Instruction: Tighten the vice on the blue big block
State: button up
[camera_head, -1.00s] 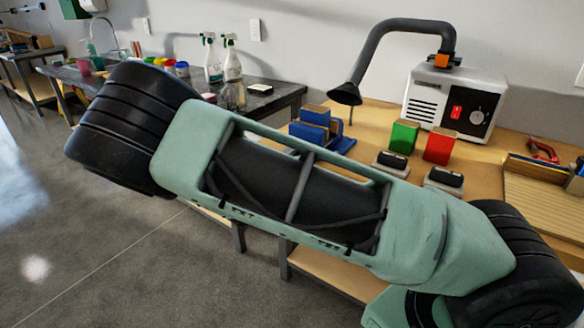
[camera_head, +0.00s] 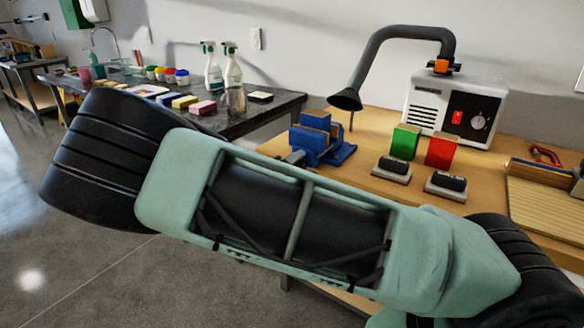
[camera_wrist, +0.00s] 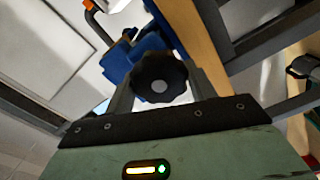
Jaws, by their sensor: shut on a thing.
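The blue vice (camera_head: 338,155) stands on the wooden bench with its grey screw end toward the left. A block with a brown top and blue sides (camera_head: 316,119), which looks like the blue big block, sits upright between its jaws; whether the jaws press on it I cannot tell. In the wrist view the vice body (camera_wrist: 118,62) is partly hidden behind its black lobed knob (camera_wrist: 160,70). My gripper (camera_wrist: 160,88) is shut on this knob, one finger on each side.
A green block (camera_head: 404,141) and a red block (camera_head: 441,150) stand right of the vice, behind two dark-topped pads (camera_head: 392,166). A fume extractor (camera_head: 455,107) with its bent hose stands behind. Spray bottles (camera_head: 234,72) stand on the dark table at left.

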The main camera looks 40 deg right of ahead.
jog(key=shift+a+f, duration=0.1)
jog(key=shift+a, duration=0.05)
jog(key=o, duration=1)
jog(key=v, duration=1.7)
jog(key=shift+s+a, duration=0.1)
jog(key=shift+a, duration=0.05)
